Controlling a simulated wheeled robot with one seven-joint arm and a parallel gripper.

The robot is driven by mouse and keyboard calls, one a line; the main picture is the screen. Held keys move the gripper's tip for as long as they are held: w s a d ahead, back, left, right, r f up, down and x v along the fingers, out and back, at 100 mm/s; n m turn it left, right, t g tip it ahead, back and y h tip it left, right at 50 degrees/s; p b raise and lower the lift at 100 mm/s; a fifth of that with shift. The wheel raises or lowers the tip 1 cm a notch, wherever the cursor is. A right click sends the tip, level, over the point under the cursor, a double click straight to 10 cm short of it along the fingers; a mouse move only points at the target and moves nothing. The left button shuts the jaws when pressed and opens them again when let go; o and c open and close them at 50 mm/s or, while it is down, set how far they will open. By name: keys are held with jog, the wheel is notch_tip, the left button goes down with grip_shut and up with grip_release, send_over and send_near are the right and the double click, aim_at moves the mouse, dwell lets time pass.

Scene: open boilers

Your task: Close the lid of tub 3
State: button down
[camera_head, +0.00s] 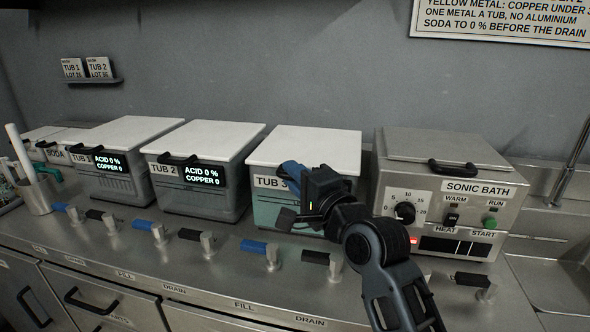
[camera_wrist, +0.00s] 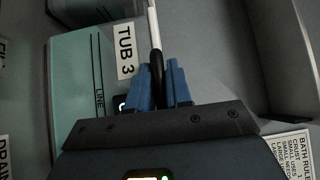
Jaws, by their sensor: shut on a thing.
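In the wrist view the lid (camera_wrist: 152,22) is seen edge-on as a thin white strip. My gripper (camera_head: 292,172) is at the lid's front edge. Its blue fingers (camera_wrist: 160,82) are shut on the black lid handle (camera_wrist: 156,66). In the head view the gripper hides the handle and part of the tub's front.
Tub 2 (camera_head: 200,200) stands left of tub 3 with its white lid down. The sonic bath (camera_head: 440,215) stands close on the right. Blue and black valve handles (camera_head: 260,247) line the counter in front. A wall sign (camera_head: 500,22) hangs above.

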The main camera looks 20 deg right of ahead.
jog(key=shift+f, duration=0.4)
jog(key=c, duration=1.1)
grip_release()
jog(key=shift+c, duration=0.2)
jog(key=shift+r, duration=0.1)
jog(key=s+d+b, duration=0.1)
jog(key=s, duration=0.6)
jog(key=shift+s+d, duration=0.15)
jog(key=shift+s, duration=0.2)
jog(key=shift+f, duration=0.2)
